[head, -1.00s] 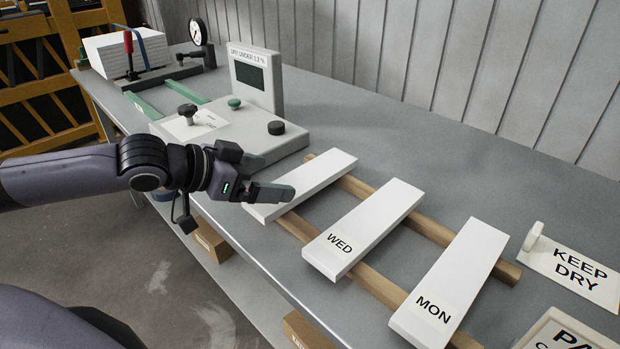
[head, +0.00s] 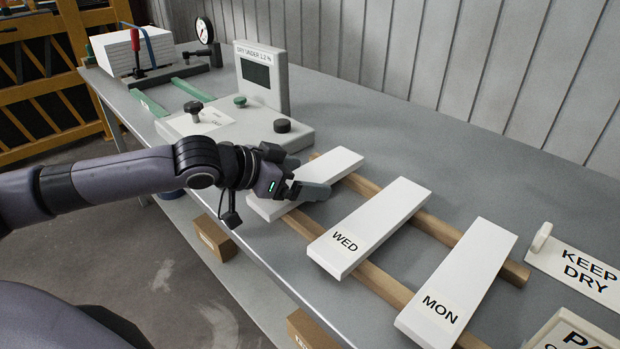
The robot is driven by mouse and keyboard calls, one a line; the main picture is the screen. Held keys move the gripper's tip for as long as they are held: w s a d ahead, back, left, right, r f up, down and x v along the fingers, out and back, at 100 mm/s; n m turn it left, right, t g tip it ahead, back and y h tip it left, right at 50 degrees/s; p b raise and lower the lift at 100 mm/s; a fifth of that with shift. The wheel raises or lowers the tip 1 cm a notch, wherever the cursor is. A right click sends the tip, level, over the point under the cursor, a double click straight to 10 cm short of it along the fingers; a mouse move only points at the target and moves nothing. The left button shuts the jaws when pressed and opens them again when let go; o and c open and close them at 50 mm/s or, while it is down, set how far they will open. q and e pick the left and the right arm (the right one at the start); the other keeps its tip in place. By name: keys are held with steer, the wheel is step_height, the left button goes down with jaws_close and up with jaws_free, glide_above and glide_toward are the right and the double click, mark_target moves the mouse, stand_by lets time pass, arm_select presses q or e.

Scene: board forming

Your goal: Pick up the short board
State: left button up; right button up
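Three white boards lie across two wooden rails on the grey bench. The leftmost board (head: 337,164) looks the shortest, though perspective makes this hard to judge. Its near part is partly hidden by my gripper, and no label shows on it. The middle board (head: 385,208) is marked WED and the right board (head: 470,265) is marked MON. My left gripper (head: 308,190) is over the leftmost board, its fingers pointing right across it. Whether it touches the board, and how far apart its fingers are, I cannot tell. My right gripper is out of view.
A grey device (head: 262,78) with a screen and knobs stands just left of the boards. A press with a dial (head: 203,30) and a white stack (head: 128,52) are at the back left. A KEEP DRY sign (head: 580,270) lies at right. Bench behind the boards is clear.

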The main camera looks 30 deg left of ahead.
mark_target(301, 179)
arm_select(q)
steer(key=c, duration=1)
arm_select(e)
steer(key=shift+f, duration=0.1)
arm_select(q)
steer(key=shift+r, duration=0.1)
step_height(301, 179, up, 20)
steer(key=p, duration=0.4)
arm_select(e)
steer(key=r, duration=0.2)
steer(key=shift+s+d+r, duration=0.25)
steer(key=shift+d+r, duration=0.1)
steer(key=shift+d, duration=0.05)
